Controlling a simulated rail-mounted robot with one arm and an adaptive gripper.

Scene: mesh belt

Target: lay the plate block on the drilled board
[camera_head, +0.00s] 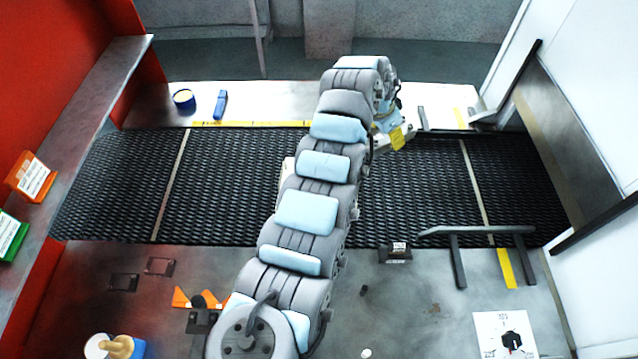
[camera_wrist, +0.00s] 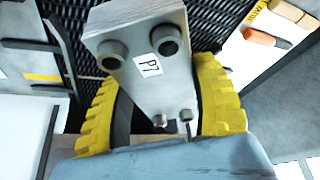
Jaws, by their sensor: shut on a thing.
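In the head view my gripper (camera_head: 397,138) is at the far side of the mesh belt, right of centre; the block is mostly hidden there. I cannot clearly make out the drilled board; a pale piece (camera_head: 288,170) shows partly behind my arm on the belt, and I cannot tell what it is.
The black mesh belt (camera_head: 115,185) crosses the scene. A dark rail (camera_head: 478,230) stands at its near right edge, with a small dark block (camera_head: 395,252) to its left. A blue piece (camera_head: 220,104) and a round tape roll (camera_head: 184,99) lie on the far ledge.

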